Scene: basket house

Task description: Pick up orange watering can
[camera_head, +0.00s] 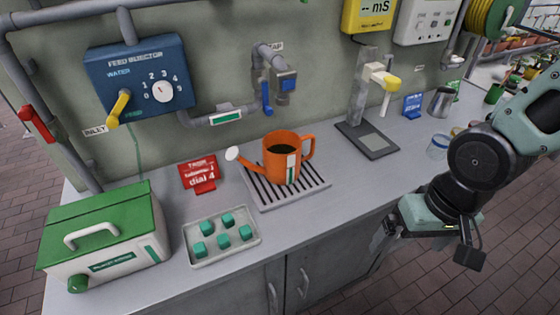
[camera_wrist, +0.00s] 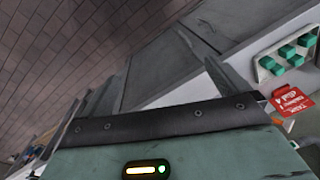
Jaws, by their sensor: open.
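The orange watering can (camera_head: 274,160) stands upright on a slotted drip tray (camera_head: 262,202) in the middle of the counter. It has a white rose on its spout at the left, a handle at the right and dark contents. My gripper (camera_head: 378,246) is in front of the counter's edge, to the right of the can and apart from it. It is open, and nothing shows between its fingers.
A tray of green cubes (camera_head: 194,258) and a green-lidded box (camera_head: 108,265) stand to the left. A red sign (camera_head: 198,174) is behind the cube tray. A tap (camera_head: 267,95) hangs above the can. A stand (camera_head: 380,143) is at its right. The front counter strip is clear.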

